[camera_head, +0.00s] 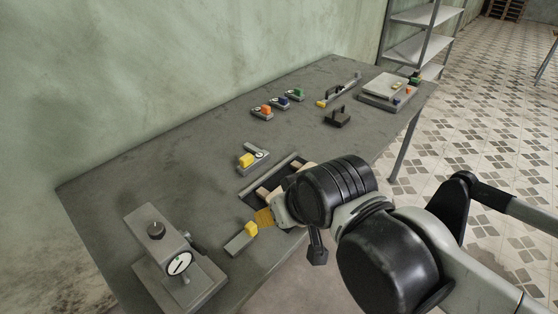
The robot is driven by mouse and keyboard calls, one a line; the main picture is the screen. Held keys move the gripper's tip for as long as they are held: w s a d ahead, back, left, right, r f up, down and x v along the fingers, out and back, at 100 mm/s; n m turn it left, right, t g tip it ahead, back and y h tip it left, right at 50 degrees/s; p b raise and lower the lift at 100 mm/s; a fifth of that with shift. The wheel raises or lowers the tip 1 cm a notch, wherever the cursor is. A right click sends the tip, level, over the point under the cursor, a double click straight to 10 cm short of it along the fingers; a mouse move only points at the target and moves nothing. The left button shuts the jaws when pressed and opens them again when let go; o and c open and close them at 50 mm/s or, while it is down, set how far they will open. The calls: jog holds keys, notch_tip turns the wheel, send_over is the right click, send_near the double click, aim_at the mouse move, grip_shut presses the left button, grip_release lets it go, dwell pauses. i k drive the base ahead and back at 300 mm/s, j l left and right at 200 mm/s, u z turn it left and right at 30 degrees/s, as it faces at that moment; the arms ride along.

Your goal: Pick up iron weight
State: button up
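A dark block with a handle on top, which looks like the iron weight (338,118), stands upright on the grey table (215,126) toward its far right part. Nothing touches it. My gripper (283,207) is over the near edge of the table, well to the left of and nearer than the dark block. My own black and grey wrist covers most of the gripper, so its fingertips are hidden. I cannot tell if it is open or shut.
A dial gauge stand (176,262) is at the near left. Small blocks with yellow tops (247,160) sit near my gripper. A grey scale-like device (384,90) is at the far right. Bare table lies around the dark block.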

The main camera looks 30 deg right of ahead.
aim_at(338, 119)
jog(key=i+l+z, duration=0.25)
jog(key=l, duration=0.25)
jog(key=i+l+z, duration=0.1)
jog(key=l+z, duration=0.15)
jog(key=l, duration=0.2)
jog(key=i+l+z, duration=0.25)
jog(key=l, duration=0.15)
jog(key=i+l+z, duration=0.25)
jog(key=l, duration=0.15)
